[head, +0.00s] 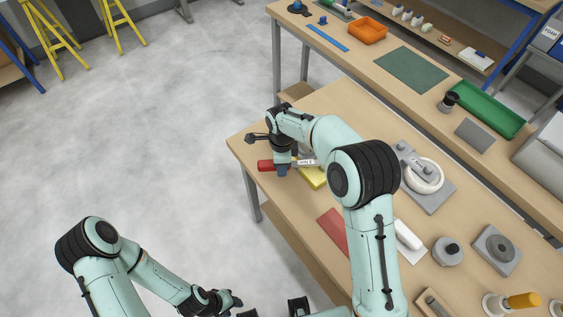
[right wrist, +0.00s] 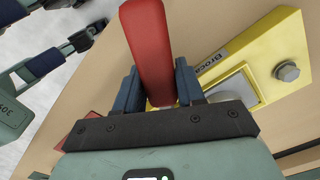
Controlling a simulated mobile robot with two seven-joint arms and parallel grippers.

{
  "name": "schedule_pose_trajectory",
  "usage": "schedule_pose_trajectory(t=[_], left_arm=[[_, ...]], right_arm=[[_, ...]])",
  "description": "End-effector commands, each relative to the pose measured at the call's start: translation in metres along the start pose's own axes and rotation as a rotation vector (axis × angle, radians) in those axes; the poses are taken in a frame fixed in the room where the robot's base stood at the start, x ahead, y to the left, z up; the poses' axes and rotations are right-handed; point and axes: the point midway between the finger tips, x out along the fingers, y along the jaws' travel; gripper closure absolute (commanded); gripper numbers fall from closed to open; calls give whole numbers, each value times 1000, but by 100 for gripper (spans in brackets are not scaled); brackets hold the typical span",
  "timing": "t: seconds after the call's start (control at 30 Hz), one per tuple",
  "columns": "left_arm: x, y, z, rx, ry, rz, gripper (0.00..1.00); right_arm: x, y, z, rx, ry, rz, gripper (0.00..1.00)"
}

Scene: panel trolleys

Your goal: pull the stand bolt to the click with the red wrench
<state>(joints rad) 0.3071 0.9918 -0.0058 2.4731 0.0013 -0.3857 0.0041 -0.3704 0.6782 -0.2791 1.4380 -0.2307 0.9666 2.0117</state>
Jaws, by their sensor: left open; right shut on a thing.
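The red wrench (head: 265,166) is at the near left corner of the bench. My right gripper (head: 283,170) is shut on its red handle, which also stands up between the fingers in the right wrist view (right wrist: 148,40). Next to it is a yellow stand (head: 315,179) with printed lettering, partly hidden by my arm. In the right wrist view the stand (right wrist: 290,35) carries a grey bolt (right wrist: 287,71). The wrench's far end is hidden by the gripper there, so I cannot tell whether it is on a bolt. My left gripper (head: 238,303) is open, low and off the bench.
The bench (head: 345,105) also holds a red mat (head: 334,232), a grey plate with a round white ring (head: 424,178) and several fixtures at the right. A back bench bears an orange tray (head: 368,30) and a green tray (head: 488,109). The floor at left is open.

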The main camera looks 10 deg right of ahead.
Motion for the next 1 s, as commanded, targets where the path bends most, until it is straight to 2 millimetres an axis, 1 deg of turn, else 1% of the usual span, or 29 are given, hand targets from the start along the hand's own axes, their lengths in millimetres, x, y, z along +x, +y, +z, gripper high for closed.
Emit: schedule_pose_trajectory(t=[0.07,0.37,0.47,0.7,0.93,0.97,1.0], left_arm=[[4,-2,2,-1,-2,-1,57],[2,-1,1,-1,-2,-1,57],[0,0,0,0,0,0,57],[-10,5,-4,2,6,2,57],[-9,5,-4,2,6,2,57],[-9,5,-4,2,6,2,57],[-9,4,-4,2,6,2,57]], right_arm=[[-1,1,-1,-19,-1,-8,100],[-2,2,-1,-28,1,-6,100],[-6,2,0,-29,0,-7,100],[-21,2,0,-31,0,-6,100],[-21,3,0,-31,1,-2,100],[-20,3,0,-31,1,-2,65],[-20,3,0,-31,1,-2,78]])
